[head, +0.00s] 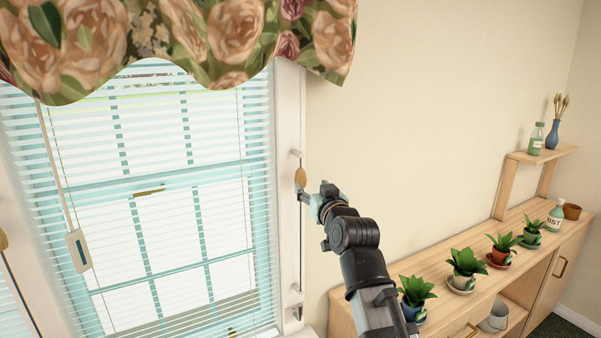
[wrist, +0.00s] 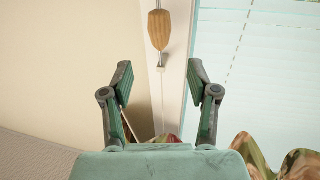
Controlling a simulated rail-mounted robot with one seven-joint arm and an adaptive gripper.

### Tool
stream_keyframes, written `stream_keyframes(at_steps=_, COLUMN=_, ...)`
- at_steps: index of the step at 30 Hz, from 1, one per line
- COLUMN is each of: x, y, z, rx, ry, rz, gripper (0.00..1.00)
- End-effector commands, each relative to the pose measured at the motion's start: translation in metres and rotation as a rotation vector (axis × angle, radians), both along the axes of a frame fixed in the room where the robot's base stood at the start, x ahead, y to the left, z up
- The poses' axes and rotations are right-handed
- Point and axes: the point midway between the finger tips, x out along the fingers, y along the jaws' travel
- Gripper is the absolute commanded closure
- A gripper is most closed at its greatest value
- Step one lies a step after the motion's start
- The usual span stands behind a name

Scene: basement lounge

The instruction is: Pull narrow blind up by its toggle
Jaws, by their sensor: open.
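A wooden toggle (head: 300,177) hangs on a thin cord against the white window frame, right of a slatted blind (head: 220,120). The blind is lowered over the window. In the wrist view the toggle (wrist: 159,29) is beyond my fingertips, near the top centre, with the cord running down between the fingers. My gripper (head: 312,200) is just below and right of the toggle in the head view. In the wrist view my gripper (wrist: 160,78) is open, its fingers apart and the toggle not between them. A second toggle (head: 3,241) shows at the far left edge.
A floral valance (head: 190,45) hangs over the window top. A white rectangular pull (head: 77,250) hangs before the blind. At right, a wooden cabinet (head: 400,270) bears several potted plants, and a small shelf (head: 540,155) holds a bottle and vase. The wall between is bare.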

Motion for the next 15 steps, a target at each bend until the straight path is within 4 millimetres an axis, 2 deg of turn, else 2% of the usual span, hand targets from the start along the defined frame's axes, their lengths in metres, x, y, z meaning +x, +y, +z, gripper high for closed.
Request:
stream_keyframes(at_steps=1, x=0.014, y=0.005, z=0.003, rx=0.0, ry=0.002, rz=0.001, gripper=0.4)
stream_keyframes(at_steps=6, x=0.045, y=0.018, z=0.004, rx=0.0, ry=0.002, rz=0.001, gripper=0.4)
stream_keyframes(at_steps=15, x=0.088, y=0.035, z=0.002, rx=0.0, ry=0.001, rz=0.001, gripper=0.4)
